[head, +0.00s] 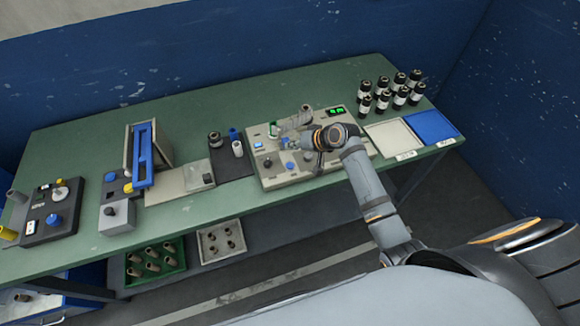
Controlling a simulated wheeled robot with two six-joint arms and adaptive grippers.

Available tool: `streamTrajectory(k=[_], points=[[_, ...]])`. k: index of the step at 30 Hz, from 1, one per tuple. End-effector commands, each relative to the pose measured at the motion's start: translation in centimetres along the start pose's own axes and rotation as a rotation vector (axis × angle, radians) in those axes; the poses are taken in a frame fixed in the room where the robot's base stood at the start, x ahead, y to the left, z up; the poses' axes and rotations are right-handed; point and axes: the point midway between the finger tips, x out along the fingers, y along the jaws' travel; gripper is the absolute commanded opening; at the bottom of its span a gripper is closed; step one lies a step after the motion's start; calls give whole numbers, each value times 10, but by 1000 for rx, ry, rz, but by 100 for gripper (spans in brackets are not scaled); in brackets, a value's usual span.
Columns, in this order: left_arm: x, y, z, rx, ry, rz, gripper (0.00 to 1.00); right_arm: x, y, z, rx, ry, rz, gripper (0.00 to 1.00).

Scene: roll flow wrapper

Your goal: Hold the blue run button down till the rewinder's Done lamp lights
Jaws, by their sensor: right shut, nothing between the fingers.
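The rewinder (272,180) is a beige machine on the right half of the green bench. My right gripper (286,143) is shut and empty over the left-middle of the rewinder, pointing left. I cannot tell whether its fingertips touch a control. My wrist and gripper hide part of the panel. The Done lamp cannot be made out. My left gripper is out of view.
Several dark rolls (383,102) stand at the back right, behind a white tray (392,138) and a blue tray (432,126). A dark mat (234,165) with small rolls lies left of the rewinder. A blue-framed device (143,155) and a dark control unit (52,212) stand further left.

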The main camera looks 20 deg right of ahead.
Motion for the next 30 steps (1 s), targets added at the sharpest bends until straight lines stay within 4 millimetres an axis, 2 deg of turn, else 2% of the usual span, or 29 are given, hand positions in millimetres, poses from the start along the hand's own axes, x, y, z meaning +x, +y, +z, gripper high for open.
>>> streamTrajectory(k=[1,12,19,30], points=[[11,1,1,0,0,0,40,8,6,6,0,0,1,0],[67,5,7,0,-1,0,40,42,31,31,0,1,1,0],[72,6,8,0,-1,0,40,54,39,39,1,1,0,0],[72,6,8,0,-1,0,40,54,40,40,0,0,0,0]])
